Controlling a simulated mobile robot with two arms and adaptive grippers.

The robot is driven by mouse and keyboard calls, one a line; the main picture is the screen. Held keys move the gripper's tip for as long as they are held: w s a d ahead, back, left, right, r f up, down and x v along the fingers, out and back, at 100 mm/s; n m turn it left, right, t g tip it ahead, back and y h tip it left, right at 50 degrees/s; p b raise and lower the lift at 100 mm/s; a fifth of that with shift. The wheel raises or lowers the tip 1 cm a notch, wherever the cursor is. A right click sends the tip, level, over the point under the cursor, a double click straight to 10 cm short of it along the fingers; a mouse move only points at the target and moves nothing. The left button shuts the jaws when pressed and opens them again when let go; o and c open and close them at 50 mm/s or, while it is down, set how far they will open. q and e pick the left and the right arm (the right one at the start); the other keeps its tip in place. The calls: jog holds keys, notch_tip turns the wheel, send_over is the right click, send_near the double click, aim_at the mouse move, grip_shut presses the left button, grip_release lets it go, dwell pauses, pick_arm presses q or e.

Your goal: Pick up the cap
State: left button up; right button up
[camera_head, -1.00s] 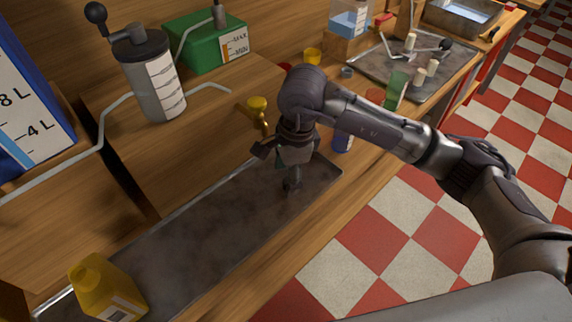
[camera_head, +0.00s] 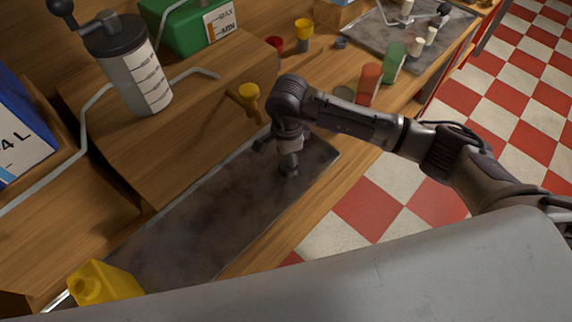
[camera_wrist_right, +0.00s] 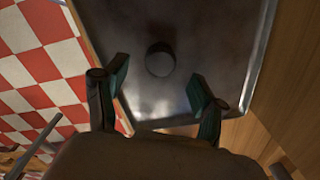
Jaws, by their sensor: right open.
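The cap (camera_wrist_right: 160,59) is a small dark round piece lying on the grey metal tray (camera_wrist_right: 205,30) in the right wrist view. My right gripper (camera_wrist_right: 155,88) is open, with its two fingers spread on either side and the cap between and slightly beyond the tips, untouched as far as I can see. In the head view my right gripper (camera_head: 288,158) points down over the right end of the tray (camera_head: 200,225), and the cap cannot be told apart from the fingers there. My left gripper is not in view.
A yellow jug (camera_head: 105,284) stands at the tray's near left end. Red (camera_head: 369,83) and green (camera_head: 393,62) containers stand to the right. The tray's middle is clear.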

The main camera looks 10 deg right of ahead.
aim_at(286, 165)
notch_tip(286, 165, down, 2)
jog(key=shift+a+f+p, duration=0.1)
jog(key=shift+f+p, duration=0.15)
jog(key=shift+p, duration=0.1)
jog(key=shift+f, duration=0.55)
jog(key=c, duration=0.8)
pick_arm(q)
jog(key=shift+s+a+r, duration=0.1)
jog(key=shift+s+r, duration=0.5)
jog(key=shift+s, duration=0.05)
pick_arm(e)
jog(key=shift+c, duration=0.2)
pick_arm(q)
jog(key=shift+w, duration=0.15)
pick_arm(e)
jog(key=shift+w, duration=0.1)
